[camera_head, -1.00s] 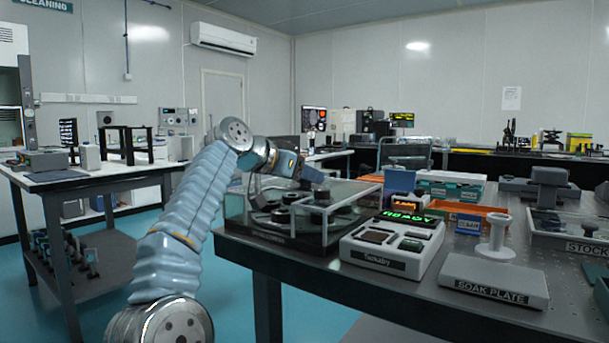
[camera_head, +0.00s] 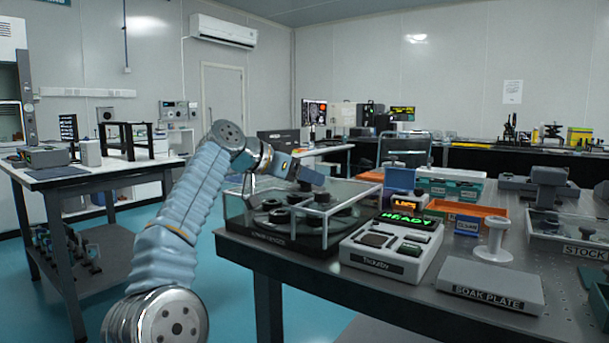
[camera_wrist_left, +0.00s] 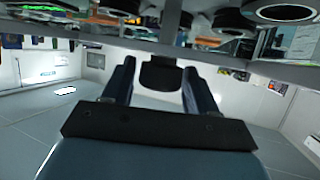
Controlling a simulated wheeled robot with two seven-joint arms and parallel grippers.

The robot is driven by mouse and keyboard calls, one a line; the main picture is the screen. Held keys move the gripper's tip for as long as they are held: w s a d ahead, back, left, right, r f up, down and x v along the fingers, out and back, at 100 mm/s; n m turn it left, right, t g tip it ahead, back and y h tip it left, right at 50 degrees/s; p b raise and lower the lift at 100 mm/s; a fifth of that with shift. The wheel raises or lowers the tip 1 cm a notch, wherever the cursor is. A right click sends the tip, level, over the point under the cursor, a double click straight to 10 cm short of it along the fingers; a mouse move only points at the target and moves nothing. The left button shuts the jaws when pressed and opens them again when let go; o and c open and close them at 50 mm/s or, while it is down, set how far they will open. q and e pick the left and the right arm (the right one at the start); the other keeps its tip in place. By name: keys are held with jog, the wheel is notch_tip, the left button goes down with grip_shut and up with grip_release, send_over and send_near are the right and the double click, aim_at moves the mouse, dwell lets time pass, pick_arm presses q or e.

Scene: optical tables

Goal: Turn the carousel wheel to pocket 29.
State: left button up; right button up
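The carousel (camera_head: 262,239) is a low dark base with clear walls and several dark round pieces inside, at the left end of the main table. No pocket number is readable. My left gripper (camera_head: 316,181) hangs over its back part in the head view; the fingertips are hard to make out there. In the left wrist view, the left gripper's two fingers (camera_wrist_left: 159,76) stand apart on either side of a dark rounded block (camera_wrist_left: 160,73). Narrow gaps show beside the block, and I cannot tell whether they touch it. My right gripper is not in view.
Right of the carousel stand a white device with a green READY display (camera_head: 385,262), a grey soak plate (camera_head: 490,287) and a white spool-like stand (camera_head: 494,243). Orange and teal bins (camera_head: 455,188) are behind. Open floor (camera_head: 270,315) lies left of the table.

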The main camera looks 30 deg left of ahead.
pick_arm(q)
jog(key=shift+o, duration=0.7)
jog(key=v, duration=1.4)
jog(key=shift+f, duration=0.15)
